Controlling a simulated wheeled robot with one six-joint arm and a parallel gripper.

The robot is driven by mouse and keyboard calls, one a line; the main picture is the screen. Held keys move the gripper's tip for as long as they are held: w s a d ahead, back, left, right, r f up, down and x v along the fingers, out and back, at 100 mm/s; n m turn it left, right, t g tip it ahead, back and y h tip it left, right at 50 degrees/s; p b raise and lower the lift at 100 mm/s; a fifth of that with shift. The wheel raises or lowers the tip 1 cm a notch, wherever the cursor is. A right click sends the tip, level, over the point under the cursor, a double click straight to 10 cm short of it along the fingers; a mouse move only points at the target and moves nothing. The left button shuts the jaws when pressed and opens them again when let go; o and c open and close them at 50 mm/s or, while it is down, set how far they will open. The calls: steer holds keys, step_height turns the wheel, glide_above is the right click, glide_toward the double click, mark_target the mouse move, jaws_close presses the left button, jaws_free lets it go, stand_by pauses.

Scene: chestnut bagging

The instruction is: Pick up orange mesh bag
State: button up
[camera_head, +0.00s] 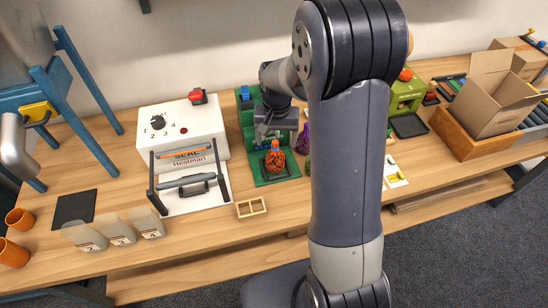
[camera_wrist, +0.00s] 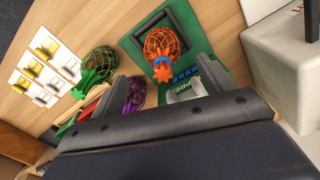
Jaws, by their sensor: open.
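My gripper (camera_head: 277,126) is open and empty, just above and behind the bag in the head view. In the wrist view its fingers (camera_wrist: 165,85) spread to either side of the tuft. I see no contact with the bag.
A white heat sealer (camera_head: 182,130) stands left of the stand. A green mesh bag (camera_wrist: 98,65) and a purple mesh bag (camera_wrist: 133,92) lie close beside the stand. A small wooden tray (camera_head: 251,207) is in front. Cardboard boxes (camera_head: 490,98) are far right.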

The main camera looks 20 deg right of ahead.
mark_target(275, 151)
steer(key=shift+w+a+f+p, duration=0.1)
steer(key=shift+f+p, duration=0.6)
steer(key=shift+f, duration=2.35)
steer(key=shift+c, duration=0.4)
steer(key=c, duration=1.1)
